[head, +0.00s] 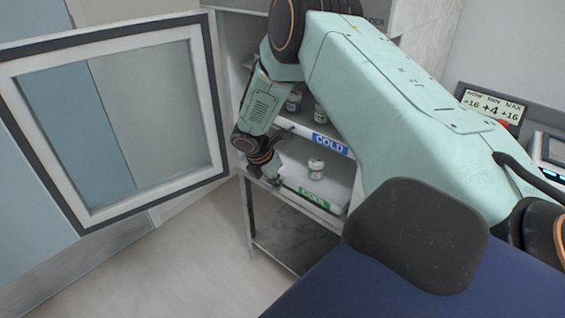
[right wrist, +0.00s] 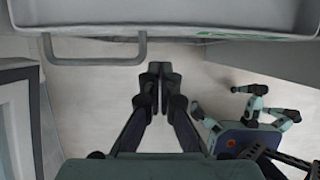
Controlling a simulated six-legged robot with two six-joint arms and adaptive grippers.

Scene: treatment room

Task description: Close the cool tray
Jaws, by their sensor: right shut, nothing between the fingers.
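The cool tray (head: 308,196), a pale tray with a green label, sticks out from the lower part of the cabinet in the head view. A small white jar (head: 316,167) stands on it. In the right wrist view the tray's front (right wrist: 190,22) spans the top, with a grey bar handle (right wrist: 95,60) on its left part. My right gripper (head: 274,181) is at the left part of the tray's front. Its fingers (right wrist: 158,72) are shut and empty, just in front of the tray and right of the handle; I cannot tell whether they touch. My left gripper is not in view.
The glass cabinet door (head: 140,115) stands wide open at the left. The cold tray (head: 322,141), with a blue label and jars, is above the cool tray, partly behind my right arm. A temperature display (head: 490,106) is at the right. The floor (head: 190,255) before the cabinet is clear.

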